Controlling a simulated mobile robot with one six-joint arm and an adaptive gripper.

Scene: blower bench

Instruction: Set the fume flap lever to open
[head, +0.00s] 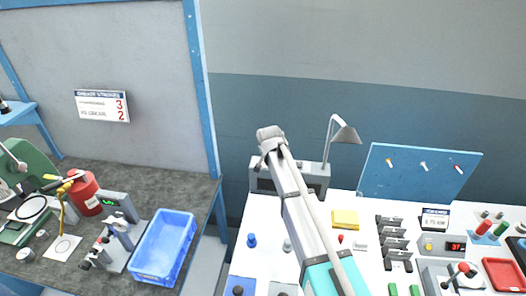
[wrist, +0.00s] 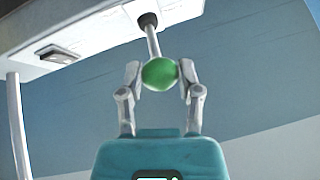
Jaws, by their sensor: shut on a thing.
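In the wrist view, a green ball knob (wrist: 159,77) sits at the end of a thin pale rod (wrist: 153,42). The rod runs up to a dark socket (wrist: 147,20) in a white housing (wrist: 95,28). I take this to be the fume flap lever. My gripper (wrist: 160,73) is shut on the green knob, with one grey finger on each side. No label or position mark shows, so I cannot tell the flap's setting. In the head view my arm rises over the white bench, and I cannot make out the gripper or the lever.
In the head view a grey lamp (head: 345,133), a yellow block (head: 345,219) and a blue pegboard (head: 418,172) are on the white bench. A blue crate (head: 163,250) stands on the dark bench at left. A white post (wrist: 18,125) shows left in the wrist view.

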